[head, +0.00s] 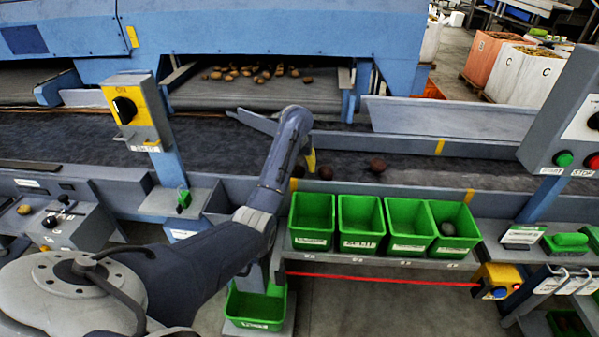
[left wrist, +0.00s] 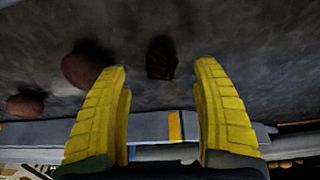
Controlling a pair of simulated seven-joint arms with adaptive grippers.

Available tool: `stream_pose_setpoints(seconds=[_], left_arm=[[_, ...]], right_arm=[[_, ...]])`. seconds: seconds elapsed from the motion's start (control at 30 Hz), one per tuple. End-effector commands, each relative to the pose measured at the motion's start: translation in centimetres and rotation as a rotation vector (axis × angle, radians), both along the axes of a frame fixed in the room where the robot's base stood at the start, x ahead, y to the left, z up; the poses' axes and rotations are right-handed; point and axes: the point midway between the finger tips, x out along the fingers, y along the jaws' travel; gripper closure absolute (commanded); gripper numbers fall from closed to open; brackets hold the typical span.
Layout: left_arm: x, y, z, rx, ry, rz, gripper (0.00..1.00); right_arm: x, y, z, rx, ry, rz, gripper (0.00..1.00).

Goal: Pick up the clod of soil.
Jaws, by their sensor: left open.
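The clod of soil (left wrist: 161,58) is a dark, rough, blocky lump on the grey belt. In the left wrist view it lies beyond the fingertips, roughly between their lines. In the head view a brown lump (head: 298,171), which appears to be the clod, shows just beside the yellow finger near the belt's near edge. My left gripper (head: 310,161) hangs over the belt; its yellow fingers (left wrist: 170,75) are apart with nothing between them. My right gripper is not in view.
Two reddish-brown round lumps (left wrist: 85,68) (left wrist: 25,103) lie on the belt beside the clod; they also show in the head view (head: 347,168) (head: 377,165). Several green bins (head: 361,243) line the near edge; the rightmost holds a dark lump. A control post (head: 137,112) stands left.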

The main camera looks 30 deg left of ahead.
Motion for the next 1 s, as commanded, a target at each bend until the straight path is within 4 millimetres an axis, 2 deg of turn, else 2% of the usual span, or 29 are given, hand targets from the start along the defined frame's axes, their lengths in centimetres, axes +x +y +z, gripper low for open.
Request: stream_pose_setpoints(seconds=[0.1, 0.3, 0.7, 1.0], left_arm=[[0.3, 0.4, -1.5, 0.002, 0.003, 0.002, 0.34], [0.8, 0.5, -3.2, 0.000, 0.001, 0.000, 0.34], [1.0, 0.6, -3.8, 0.001, 0.000, 0.000, 0.35], [1.0, 0.6, -3.7, 0.001, 0.000, 0.000, 0.70]], right_arm=[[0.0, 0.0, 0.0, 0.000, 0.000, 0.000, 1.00], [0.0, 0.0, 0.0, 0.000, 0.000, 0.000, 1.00], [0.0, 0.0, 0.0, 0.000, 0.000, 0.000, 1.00], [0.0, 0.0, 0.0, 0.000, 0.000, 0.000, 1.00]])
